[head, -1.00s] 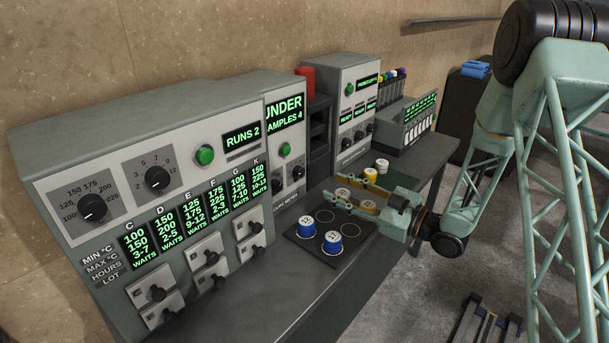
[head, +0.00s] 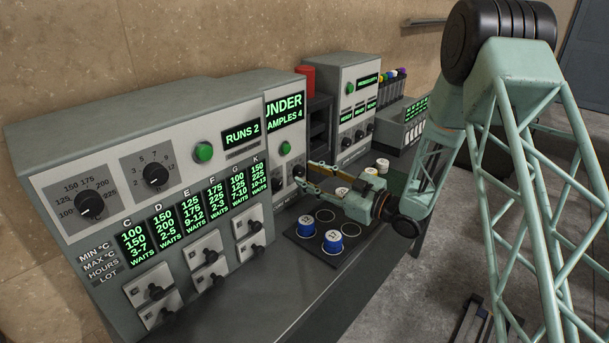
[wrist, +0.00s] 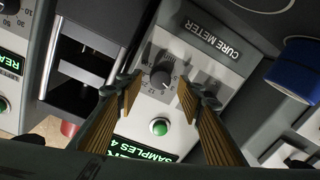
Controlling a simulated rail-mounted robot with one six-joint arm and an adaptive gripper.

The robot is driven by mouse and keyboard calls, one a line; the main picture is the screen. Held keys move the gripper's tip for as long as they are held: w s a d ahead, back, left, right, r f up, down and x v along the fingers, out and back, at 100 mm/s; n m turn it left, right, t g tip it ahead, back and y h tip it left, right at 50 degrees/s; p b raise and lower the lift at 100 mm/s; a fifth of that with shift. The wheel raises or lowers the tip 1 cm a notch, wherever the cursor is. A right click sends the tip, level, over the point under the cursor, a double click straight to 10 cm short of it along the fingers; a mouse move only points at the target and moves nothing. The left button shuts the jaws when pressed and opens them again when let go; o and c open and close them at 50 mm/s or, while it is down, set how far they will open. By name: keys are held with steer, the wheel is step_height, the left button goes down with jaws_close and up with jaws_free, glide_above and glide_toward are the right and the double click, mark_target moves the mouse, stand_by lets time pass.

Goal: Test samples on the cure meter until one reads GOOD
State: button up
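The cure meter (head: 284,148) stands right of the big panel. Its display (head: 284,112) shows UNDER with SAMPLES 4 below, cut off at the left. In the wrist view, its label (wrist: 208,38), black dial knob (wrist: 162,79) and green button (wrist: 159,127) face me. My gripper (wrist: 159,89) is open and empty, its fingers either side of the knob in the picture; I cannot tell whether they touch it. In the head view my gripper (head: 311,178) points at the meter's lower front. Two blue sample pots (head: 305,224) (head: 333,241) with white numbered tops stand on the dark tray (head: 303,244).
The tray has empty rings (head: 353,229); more pots (head: 382,165) stand behind my gripper, partly hidden. A large panel (head: 60,185) with RUNS 2 fills the left. A plasticity cabinet (head: 361,112) and a red object (head: 305,82) stand behind. The front bench strip (head: 277,300) is clear.

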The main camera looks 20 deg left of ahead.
steer(key=shift+x, duration=1.1)
steer(key=c, duration=0.9)
